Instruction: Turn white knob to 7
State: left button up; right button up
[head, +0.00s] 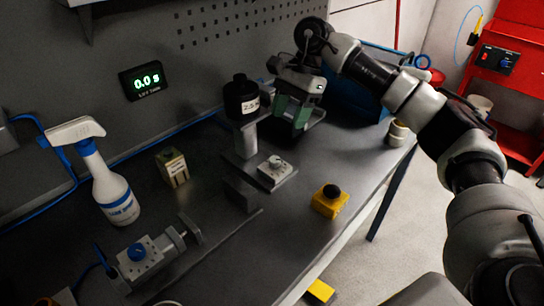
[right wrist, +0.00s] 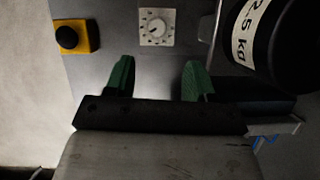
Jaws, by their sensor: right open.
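The white knob (head: 275,162) sits on a small white dial plate on the workbench, near the foot of a grey post. It also shows at the top of the right wrist view (right wrist: 157,26), with marks around it too small to read. My right gripper (head: 292,118) is above the bench, behind and above the knob in the head view. Its two green fingers (right wrist: 160,68) are apart with nothing between them, and the dial plate lies beyond their tips. My left gripper is not in view.
A black 2.5 kg weight (head: 241,97) stands on the post beside my right gripper. A yellow box with a black button (head: 329,201) is right of the dial. A spray bottle (head: 113,190), a device with a blue knob (head: 137,252) and a 0.0 s display (head: 146,80) are left.

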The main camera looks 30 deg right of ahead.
aim_at(276, 158)
jog(key=p+x, duration=0.1)
jog(key=x, duration=0.8)
jog(key=shift+s+d, duration=0.1)
jog(key=shift+s, duration=0.05)
jog(key=shift+s+a+f, duration=0.15)
jog(key=shift+a+f, duration=0.15)
jog(key=shift+f, duration=0.35)
jog(key=shift+c, duration=0.5)
jog(key=c, duration=0.8)
jog(key=shift+c, duration=0.2)
